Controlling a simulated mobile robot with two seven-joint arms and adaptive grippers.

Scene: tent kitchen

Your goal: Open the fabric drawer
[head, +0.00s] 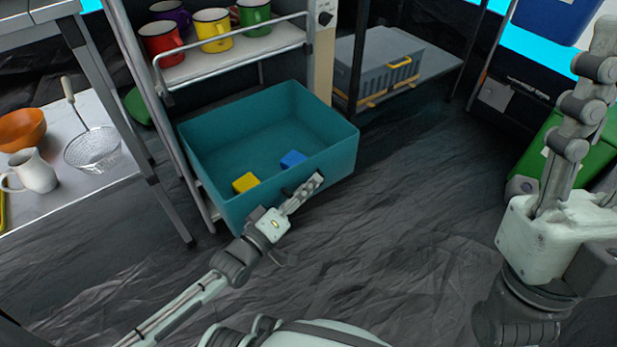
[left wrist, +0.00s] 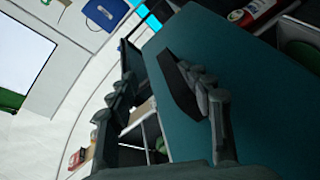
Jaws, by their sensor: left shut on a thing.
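The teal fabric drawer (head: 330,165) stands out from the metal shelf rack in the head view, with its open top and inside showing. A yellow block (head: 246,183) and a blue block (head: 293,160) lie in it. My left gripper (head: 306,188) is at the outer face of its front wall, shut on the dark handle. In the left wrist view the teal front (left wrist: 255,95) fills the right, and the black handle (left wrist: 178,88) shows by the fingers. My right gripper (head: 590,85) is raised at the right edge, away from the drawer; its jaw opening is unclear.
Mugs (head: 213,30) stand on the rack's shelf above the drawer. A table at left holds a white pitcher (head: 34,171), a strainer (head: 92,149) and an orange bowl (head: 22,129). A grey crate (head: 381,76) sits behind. The dark floor right of the drawer is clear.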

